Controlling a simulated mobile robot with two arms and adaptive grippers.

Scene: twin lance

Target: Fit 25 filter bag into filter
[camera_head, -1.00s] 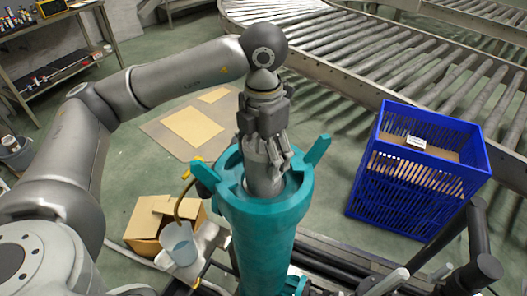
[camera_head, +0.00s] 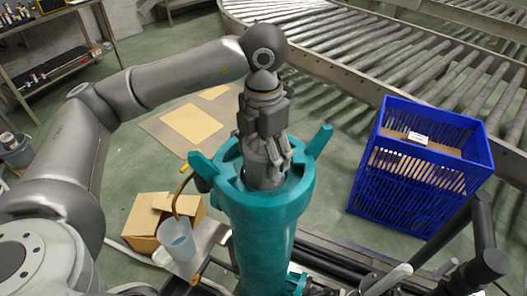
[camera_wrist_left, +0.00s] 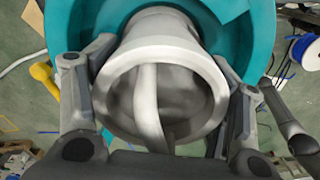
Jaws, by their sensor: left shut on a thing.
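The teal filter housing (camera_head: 262,222) stands upright in the head view, with lugs on its rim. My left gripper (camera_head: 268,158) points down into its open top. The gripper is shut on the grey filter bag (camera_head: 261,175), which sits partly inside the housing mouth. In the left wrist view the bag's round open collar (camera_wrist_left: 160,62) faces the camera, with a pale curved strip across its opening. The gripper's fingers (camera_wrist_left: 168,100) lie on both sides of the collar. The teal rim (camera_wrist_left: 85,18) surrounds it. The bag's lower part is hidden in the housing. My right gripper is not seen.
A blue slatted crate (camera_head: 420,170) stands on the floor at right. A roller conveyor (camera_head: 370,60) runs behind. Flat cardboard (camera_head: 190,124) lies on the floor behind.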

